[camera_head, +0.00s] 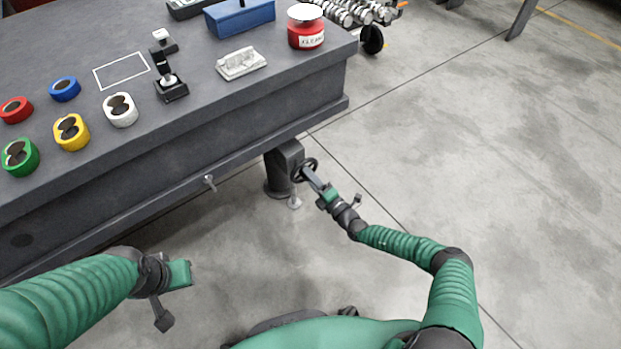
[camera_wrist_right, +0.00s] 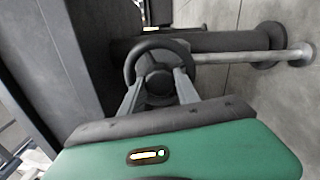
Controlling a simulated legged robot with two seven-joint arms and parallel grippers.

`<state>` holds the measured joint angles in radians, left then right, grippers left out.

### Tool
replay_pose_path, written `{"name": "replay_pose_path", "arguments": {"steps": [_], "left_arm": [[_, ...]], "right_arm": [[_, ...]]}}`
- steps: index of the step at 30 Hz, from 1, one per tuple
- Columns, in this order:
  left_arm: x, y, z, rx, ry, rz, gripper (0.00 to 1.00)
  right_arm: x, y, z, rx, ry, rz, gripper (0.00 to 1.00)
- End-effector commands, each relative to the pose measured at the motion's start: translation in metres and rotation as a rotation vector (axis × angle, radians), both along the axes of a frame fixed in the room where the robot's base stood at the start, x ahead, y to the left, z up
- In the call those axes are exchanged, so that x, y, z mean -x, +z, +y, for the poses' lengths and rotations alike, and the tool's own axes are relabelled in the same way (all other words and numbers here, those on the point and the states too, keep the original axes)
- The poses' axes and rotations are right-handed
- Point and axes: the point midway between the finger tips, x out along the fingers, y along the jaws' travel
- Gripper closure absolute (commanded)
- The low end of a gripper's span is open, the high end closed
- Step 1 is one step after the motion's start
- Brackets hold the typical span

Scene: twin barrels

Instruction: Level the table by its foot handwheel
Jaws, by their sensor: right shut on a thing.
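The dark grey table (camera_head: 215,132) fills the upper left of the head view. Under its near right corner is a stout leg (camera_head: 283,160) with a round foot. A black handwheel (camera_head: 298,170) stands on the leg's right side, and its rim and hub show in the right wrist view (camera_wrist_right: 157,45). My right gripper (camera_head: 310,175) reaches it from the lower right. In the right wrist view its two fingers (camera_wrist_right: 158,88) are shut on the handwheel, one on each side of the hub. My left gripper (camera_head: 182,273) hangs in front of the table, away from it; its fingers are not visible.
On the tabletop are several coloured rings (camera_head: 70,132), a black stand (camera_head: 170,82), a white block (camera_head: 241,63), a blue box (camera_head: 240,16) and a red container (camera_head: 306,32). The floor (camera_head: 460,140) at right is clear.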

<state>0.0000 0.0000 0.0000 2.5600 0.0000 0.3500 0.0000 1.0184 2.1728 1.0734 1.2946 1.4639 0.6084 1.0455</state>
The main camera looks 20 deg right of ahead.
Motion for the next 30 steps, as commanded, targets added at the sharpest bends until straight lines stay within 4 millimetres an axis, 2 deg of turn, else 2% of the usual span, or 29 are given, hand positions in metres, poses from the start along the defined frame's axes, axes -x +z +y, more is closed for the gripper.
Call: {"name": "replay_pose_path", "arguments": {"steps": [1, 11, 12, 13, 23, 26, 30], "left_arm": [[0.0, 0.0, 0.0, 0.0, 0.0, 0.0, 0.64], [0.0, 0.0, 0.0, 0.0, 0.0, 0.0, 0.64], [0.0, 0.0, 0.0, 0.0, 0.0, 0.0, 0.64], [0.0, 0.0, 0.0, 0.0, 0.0, 0.0, 0.64], [0.0, 0.004, 0.0, 0.0, 0.0, 0.0, 0.64], [0.0, 0.014, 0.0, 0.0, 0.0, 0.0, 0.64], [0.0, 0.033, 0.0, 0.0, 0.0, 0.0, 0.64]], "right_arm": [[-0.001, -0.002, -0.006, 0.0, -0.01, 0.005, 1.0], [-0.001, -0.002, -0.006, 0.0, -0.011, 0.006, 1.0], [-0.001, -0.002, -0.006, 0.0, -0.011, 0.006, 0.58], [-0.001, -0.002, -0.006, 0.0, -0.01, 0.006, 0.54], [0.004, 0.001, -0.005, -0.001, -0.005, 0.003, 0.53], [0.018, 0.004, -0.011, -0.001, -0.007, 0.003, 0.53], [0.054, 0.006, -0.024, -0.002, -0.009, 0.004, 0.53]]}}
